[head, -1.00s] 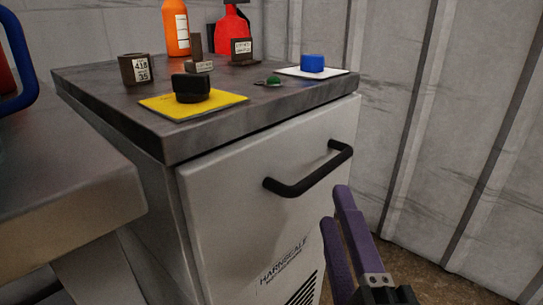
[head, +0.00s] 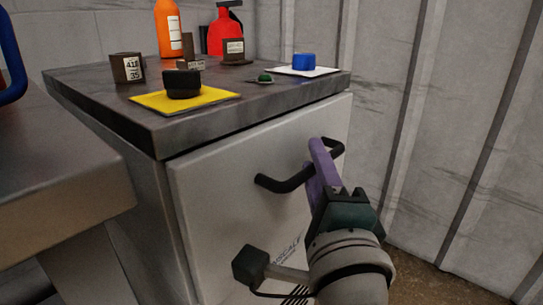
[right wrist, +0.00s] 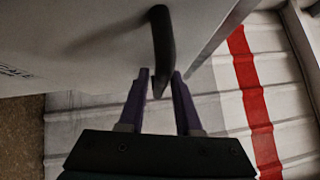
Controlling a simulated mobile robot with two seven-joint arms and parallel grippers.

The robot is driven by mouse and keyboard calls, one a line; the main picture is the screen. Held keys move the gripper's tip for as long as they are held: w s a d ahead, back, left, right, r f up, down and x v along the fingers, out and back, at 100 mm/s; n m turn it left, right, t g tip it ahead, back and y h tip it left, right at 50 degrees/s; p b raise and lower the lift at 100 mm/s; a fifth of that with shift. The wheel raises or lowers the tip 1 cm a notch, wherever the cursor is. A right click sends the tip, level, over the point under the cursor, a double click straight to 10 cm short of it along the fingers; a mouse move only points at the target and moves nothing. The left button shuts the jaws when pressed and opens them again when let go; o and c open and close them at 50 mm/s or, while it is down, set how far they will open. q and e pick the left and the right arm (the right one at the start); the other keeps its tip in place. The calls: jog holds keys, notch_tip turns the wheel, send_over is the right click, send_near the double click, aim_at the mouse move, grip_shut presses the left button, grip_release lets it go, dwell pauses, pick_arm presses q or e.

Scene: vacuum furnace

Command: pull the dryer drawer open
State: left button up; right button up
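The dryer drawer (head: 215,205) is a pale front panel under a dark stone-like top, and it appears closed. Its black bar handle (head: 283,184) runs across the upper part of the panel. My right gripper (head: 318,152) is at the handle, its purple fingers covering part of the bar. In the right wrist view the handle (right wrist: 162,45) reaches down between the two fingertips (right wrist: 160,80). The fingers are apart, with a visible gap beside the bar. I cannot tell whether either finger touches it. My left gripper is not in view.
On the cabinet top (head: 135,115) are a yellow mat (head: 222,95) with a black round object, a white mat with a blue piece (head: 304,61), an orange bottle (head: 168,30) and a red container (head: 225,35). A metal bench (head: 60,200) stands left; a corrugated wall (head: 440,100) right.

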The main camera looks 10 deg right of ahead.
grip_shut()
dwell(1.1)
